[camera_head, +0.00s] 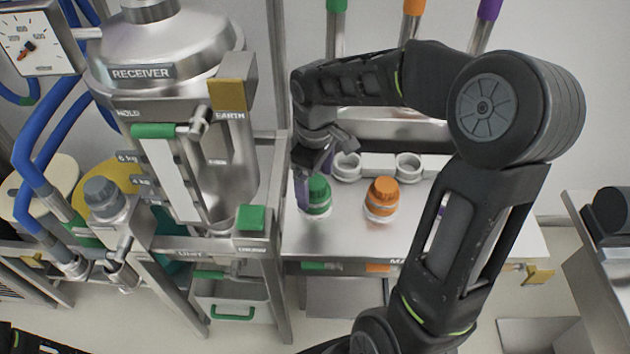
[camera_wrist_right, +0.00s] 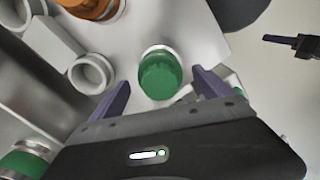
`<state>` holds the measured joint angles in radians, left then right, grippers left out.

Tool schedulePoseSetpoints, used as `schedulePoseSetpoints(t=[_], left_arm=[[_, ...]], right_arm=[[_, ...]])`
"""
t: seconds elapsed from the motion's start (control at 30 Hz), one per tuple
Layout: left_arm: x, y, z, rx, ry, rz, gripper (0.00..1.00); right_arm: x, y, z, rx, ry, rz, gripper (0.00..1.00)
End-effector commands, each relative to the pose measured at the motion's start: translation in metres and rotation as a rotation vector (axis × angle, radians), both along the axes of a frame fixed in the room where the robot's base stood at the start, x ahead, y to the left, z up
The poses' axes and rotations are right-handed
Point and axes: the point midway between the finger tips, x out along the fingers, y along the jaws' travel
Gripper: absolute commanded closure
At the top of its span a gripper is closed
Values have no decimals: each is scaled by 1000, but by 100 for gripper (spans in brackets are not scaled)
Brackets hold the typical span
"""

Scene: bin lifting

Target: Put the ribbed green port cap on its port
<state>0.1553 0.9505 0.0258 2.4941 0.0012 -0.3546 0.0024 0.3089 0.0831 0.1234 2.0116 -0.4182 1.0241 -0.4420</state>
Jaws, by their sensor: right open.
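The green port cap (camera_head: 318,193) sits upright on a port on the steel bench top, at its left end. It also shows in the right wrist view (camera_wrist_right: 160,76), with a pale ring just behind it. My right gripper (camera_head: 315,180) is open at the green cap. In the right wrist view its purple fingers stand on either side of the cap, with a visible gap on each side. My left gripper is not in view; only a dark bit of my arm shows at the bottom left.
An orange cap (camera_head: 382,193) sits on a port to the right. Two empty pale rings (camera_head: 346,166) (camera_head: 408,165) stand behind the caps. The steel receiver vessel (camera_head: 165,55) and its frame rise close on the left. Colored pipes stand behind.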

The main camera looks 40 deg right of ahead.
Motion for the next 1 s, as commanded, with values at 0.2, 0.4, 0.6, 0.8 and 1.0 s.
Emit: schedulePoseSetpoints(t=[0.2, 0.4, 0.6, 0.8, 1.0], left_arm=[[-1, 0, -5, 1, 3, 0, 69], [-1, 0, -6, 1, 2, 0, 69], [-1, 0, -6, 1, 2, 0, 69], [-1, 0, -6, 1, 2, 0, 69], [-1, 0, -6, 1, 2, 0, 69]], right_arm=[[2, 0, 39, -1, -9, -1, 10], [1, 0, 66, -1, -5, 0, 10], [1, 0, 73, 0, -2, 1, 10], [1, 0, 73, 0, -2, 0, 10], [1, 0, 72, 0, -2, 0, 10]])
